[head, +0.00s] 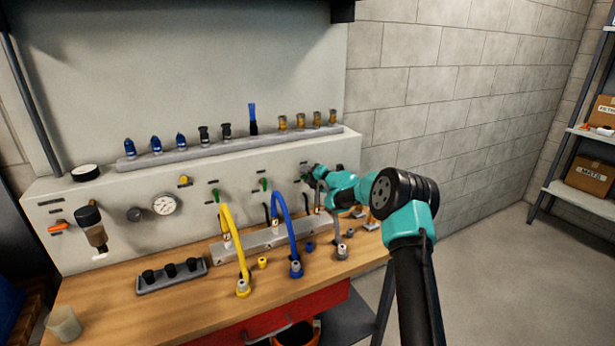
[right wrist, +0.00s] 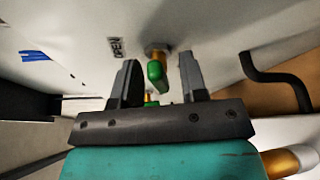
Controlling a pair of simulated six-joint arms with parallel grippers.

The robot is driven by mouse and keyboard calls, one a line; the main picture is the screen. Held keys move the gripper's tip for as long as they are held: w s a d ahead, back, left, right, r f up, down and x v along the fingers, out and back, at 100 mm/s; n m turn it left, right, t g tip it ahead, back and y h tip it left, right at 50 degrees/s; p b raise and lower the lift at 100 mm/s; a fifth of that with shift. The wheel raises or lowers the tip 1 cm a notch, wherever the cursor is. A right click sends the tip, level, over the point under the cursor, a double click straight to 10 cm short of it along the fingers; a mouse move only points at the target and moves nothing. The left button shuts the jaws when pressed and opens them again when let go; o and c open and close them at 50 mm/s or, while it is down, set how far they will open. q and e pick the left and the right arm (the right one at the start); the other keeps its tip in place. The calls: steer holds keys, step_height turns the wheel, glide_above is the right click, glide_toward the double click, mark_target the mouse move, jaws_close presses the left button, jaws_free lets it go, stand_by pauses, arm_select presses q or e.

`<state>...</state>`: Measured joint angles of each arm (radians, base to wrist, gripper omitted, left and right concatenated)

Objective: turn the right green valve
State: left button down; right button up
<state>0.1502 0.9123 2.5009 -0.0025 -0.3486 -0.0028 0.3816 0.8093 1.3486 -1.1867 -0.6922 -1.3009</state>
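The right green valve (right wrist: 156,69) is a green handle on a brass stem coming out of the pale panel, near an OPEN label. My right gripper (right wrist: 158,62) is open, with one finger on each side of the handle and a visible gap to each. In the head view my right gripper (head: 313,177) is at the right end of the panel and hides most of that valve. Two other green valves, a left one (head: 216,196) and a middle one (head: 265,184), show on the panel. My left gripper is not in view.
A yellow hose (head: 229,240) and a blue hose (head: 285,225) arch over the workbench (head: 180,310). A black bent pipe (right wrist: 270,70) is right of my fingers in the wrist view. A ledge (head: 225,148) above holds several fittings and brushes.

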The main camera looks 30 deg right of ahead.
steer(key=v, duration=1.7)
steer(key=shift+s, duration=0.2)
steer(key=shift+d, duration=0.15)
